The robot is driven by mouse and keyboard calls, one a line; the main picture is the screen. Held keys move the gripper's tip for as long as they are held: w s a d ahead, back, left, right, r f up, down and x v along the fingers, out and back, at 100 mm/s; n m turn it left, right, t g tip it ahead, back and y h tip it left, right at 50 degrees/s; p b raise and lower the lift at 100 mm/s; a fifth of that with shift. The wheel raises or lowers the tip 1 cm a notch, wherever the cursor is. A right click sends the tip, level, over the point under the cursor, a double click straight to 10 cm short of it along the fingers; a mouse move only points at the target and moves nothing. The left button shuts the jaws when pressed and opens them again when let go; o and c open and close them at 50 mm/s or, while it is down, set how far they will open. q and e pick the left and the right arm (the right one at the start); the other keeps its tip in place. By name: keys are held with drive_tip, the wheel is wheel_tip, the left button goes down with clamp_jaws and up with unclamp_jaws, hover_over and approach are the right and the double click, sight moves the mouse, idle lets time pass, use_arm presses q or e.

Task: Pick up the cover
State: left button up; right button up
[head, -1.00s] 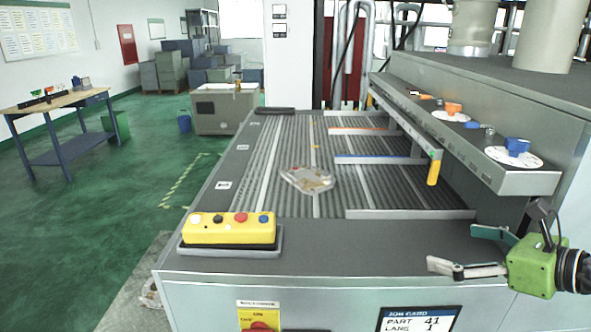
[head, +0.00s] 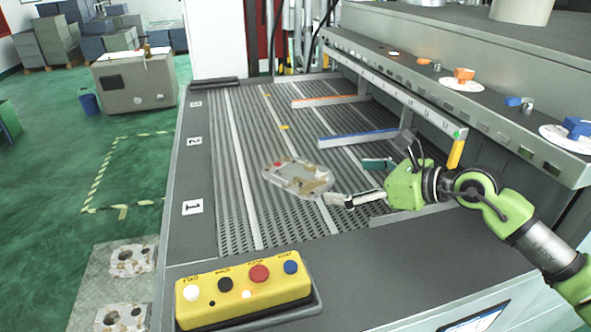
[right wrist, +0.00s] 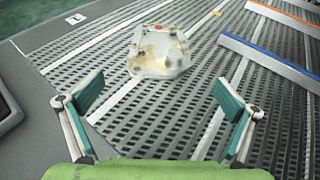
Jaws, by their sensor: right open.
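The cover (head: 297,176) is a pale, flat aluminium casting with brownish patches and a small red spot. It lies on the ribbed conveyor bed in the head view, and shows at the upper middle of the right wrist view (right wrist: 158,52). My right gripper (head: 348,181) is green with teal pads and is just right of the cover in the head view. In the right wrist view its two fingers (right wrist: 160,112) stand wide apart, with only conveyor between them and the cover beyond the tips. My left gripper is not in view.
A yellow button box (head: 243,289) stands at the near left edge. An orange-topped divider (head: 330,101) and a blue-topped divider (head: 357,137) reach over the conveyor from the right, below a shelf (head: 480,110) with small parts.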

sight(306, 176)
drive_tip(key=x, duration=0.3)
drive_tip(key=shift+a+p, duration=0.25)
drive_tip(key=shift+p, duration=0.1)
drive_tip(key=shift+p+x, duration=0.35)
drive_tip(key=shift+x, duration=0.7)
drive_tip(key=p+x, duration=0.2)
drive_tip(key=x, duration=0.2)
drive_tip(key=shift+w+a, duration=0.15)
drive_tip(key=shift+w, duration=0.05)
drive_tip(key=shift+w+a+f, duration=0.1)
drive_tip(key=c, duration=1.3)
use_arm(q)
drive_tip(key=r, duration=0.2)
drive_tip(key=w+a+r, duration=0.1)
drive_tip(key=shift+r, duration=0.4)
